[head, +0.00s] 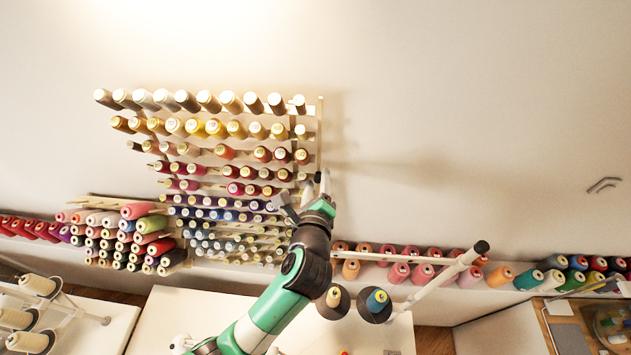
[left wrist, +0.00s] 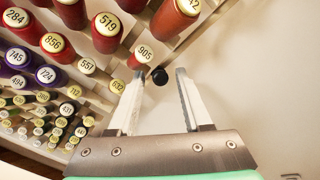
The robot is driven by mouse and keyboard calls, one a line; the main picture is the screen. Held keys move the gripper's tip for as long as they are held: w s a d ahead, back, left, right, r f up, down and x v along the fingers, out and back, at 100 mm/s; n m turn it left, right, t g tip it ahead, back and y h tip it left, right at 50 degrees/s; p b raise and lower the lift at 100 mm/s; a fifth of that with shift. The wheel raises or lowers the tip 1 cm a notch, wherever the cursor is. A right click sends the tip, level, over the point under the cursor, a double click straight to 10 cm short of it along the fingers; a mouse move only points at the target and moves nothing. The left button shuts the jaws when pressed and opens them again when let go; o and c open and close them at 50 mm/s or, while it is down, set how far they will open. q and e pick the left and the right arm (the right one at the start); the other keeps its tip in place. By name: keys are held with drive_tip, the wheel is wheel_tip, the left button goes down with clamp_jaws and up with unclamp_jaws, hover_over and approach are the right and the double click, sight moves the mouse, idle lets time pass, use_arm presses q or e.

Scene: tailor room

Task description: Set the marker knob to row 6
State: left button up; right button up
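The marker knob (left wrist: 160,76) is a small round black knob, seen in the left wrist view just beside the right edge of the thread rack, near the spool labelled 905 (left wrist: 141,56). My left gripper (left wrist: 159,84) is open, with one pale finger on each side of the knob in that picture. I see no contact, and I cannot tell how far the tips are from the knob in depth. In the head view, my left gripper (head: 309,196) is at the lower right edge of the thread rack (head: 319,140). My right gripper is out of view.
The rack's pegs hold rows of coloured spools (head: 208,127) just left of my gripper. Below are a shelf of pink and orange cones (head: 422,274), a white pole (head: 440,277) and two cones on a stand (head: 377,299).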

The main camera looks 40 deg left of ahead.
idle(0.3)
use_arm(q)
drive_tip(key=b+v, duration=0.1)
drive_tip(key=v, duration=1)
drive_tip(key=shift+s, duration=0.3)
drive_tip(key=shift+d+r, duration=0.1)
drive_tip(key=shift+d, duration=0.05)
